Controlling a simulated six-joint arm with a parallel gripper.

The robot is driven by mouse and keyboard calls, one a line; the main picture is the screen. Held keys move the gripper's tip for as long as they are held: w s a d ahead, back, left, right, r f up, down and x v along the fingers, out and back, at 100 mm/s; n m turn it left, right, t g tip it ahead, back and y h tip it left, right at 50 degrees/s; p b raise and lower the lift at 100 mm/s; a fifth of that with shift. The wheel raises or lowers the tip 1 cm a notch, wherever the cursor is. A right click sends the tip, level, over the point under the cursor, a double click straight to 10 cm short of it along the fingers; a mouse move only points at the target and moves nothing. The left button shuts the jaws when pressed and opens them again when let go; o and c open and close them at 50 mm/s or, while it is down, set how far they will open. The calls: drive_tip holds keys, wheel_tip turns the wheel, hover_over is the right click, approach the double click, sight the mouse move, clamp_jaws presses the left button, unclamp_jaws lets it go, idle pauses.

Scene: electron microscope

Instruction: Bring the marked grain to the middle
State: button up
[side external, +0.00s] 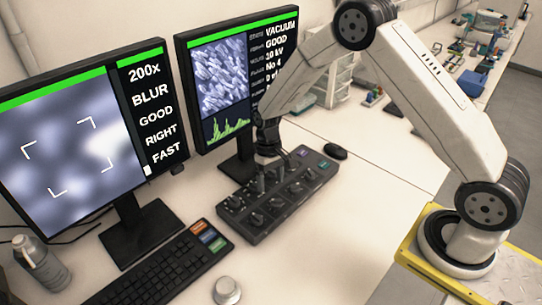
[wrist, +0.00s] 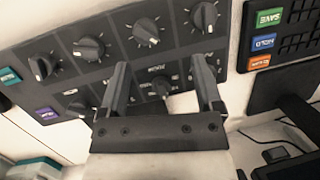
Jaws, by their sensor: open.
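The left monitor (side external: 130,68) shows a blurred grey picture with white corner brackets (side external: 52,192) around its middle. A bright blurred patch (side external: 97,150), perhaps the marked grain, lies at the right of the brackets. Beside it I read 200x, BLUR, GOOD, RIGHT and FAST. The black control panel (side external: 290,208) carries several knobs. My gripper (side external: 262,178) is low over its left half.
A right monitor (side external: 222,76) shows a grain picture, a green graph and VACUUM GOOD. A keyboard (side external: 158,272) with coloured keys lies left of the panel. A mouse (side external: 335,151), a round silver knob (side external: 227,291) and a bottle (side external: 40,262) stand around. The desk right of the panel is clear.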

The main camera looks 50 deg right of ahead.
drive_tip(key=a+n, duration=0.2)
drive_tip(key=n, duration=0.4)
drive_tip(key=n+t+h, duration=0.2)
drive_tip(key=n, duration=1.1)
hover_over(257, 216)
drive_tip(key=shift+r, duration=0.3)
drive_tip(key=shift+f, duration=0.2)
drive_tip(key=shift+f, duration=3.7)
clamp_jaws()
